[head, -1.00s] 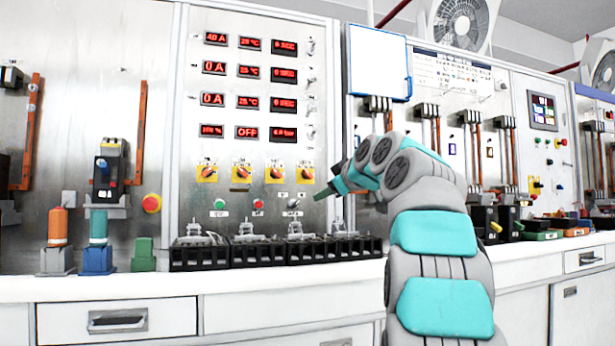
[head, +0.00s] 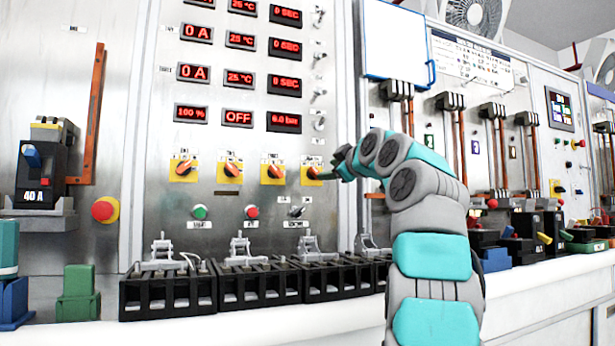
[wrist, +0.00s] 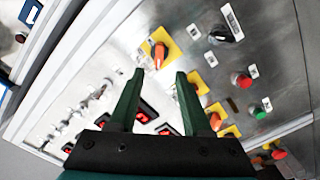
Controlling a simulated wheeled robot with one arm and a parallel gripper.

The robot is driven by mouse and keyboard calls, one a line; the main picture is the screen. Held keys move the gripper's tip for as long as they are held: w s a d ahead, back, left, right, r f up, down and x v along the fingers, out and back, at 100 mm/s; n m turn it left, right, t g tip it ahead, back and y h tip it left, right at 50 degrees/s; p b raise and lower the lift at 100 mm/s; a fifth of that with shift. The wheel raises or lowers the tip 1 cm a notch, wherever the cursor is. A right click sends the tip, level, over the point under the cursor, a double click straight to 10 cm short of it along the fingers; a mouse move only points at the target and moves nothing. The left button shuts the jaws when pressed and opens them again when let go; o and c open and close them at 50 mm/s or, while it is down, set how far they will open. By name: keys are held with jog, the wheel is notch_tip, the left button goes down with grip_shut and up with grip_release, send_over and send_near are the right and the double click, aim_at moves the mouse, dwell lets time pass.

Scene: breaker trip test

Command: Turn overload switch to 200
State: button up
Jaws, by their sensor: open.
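Several orange rotary switches on yellow plates sit in a row on the metal panel. The rightmost rotary switch (head: 312,173) is beside my gripper (head: 332,175) in the head view. In the wrist view, an orange switch (wrist: 158,55) lies just beyond and between the tips of my gripper (wrist: 158,80). The jaws are open, with nothing between them; I cannot tell whether they touch the switch. A black selector switch (head: 297,211) is lower on the panel and also shows in the wrist view (wrist: 226,34). The switch labels are too small to read, so I cannot tell which is overload.
Green (head: 200,212) and red (head: 252,212) buttons sit below the rotary switches. Black terminal blocks (head: 170,293) line the bench under the panel. A 40 A breaker (head: 40,170) and a red button (head: 105,209) are at the left. Red displays fill the upper panel.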

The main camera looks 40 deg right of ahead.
aim_at(317, 172)
jog(key=p+x, duration=0.4)
jog(key=x, duration=0.4)
jog(key=shift+d+p, duration=0.1)
jog(key=shift+p, duration=0.25)
grip_shut()
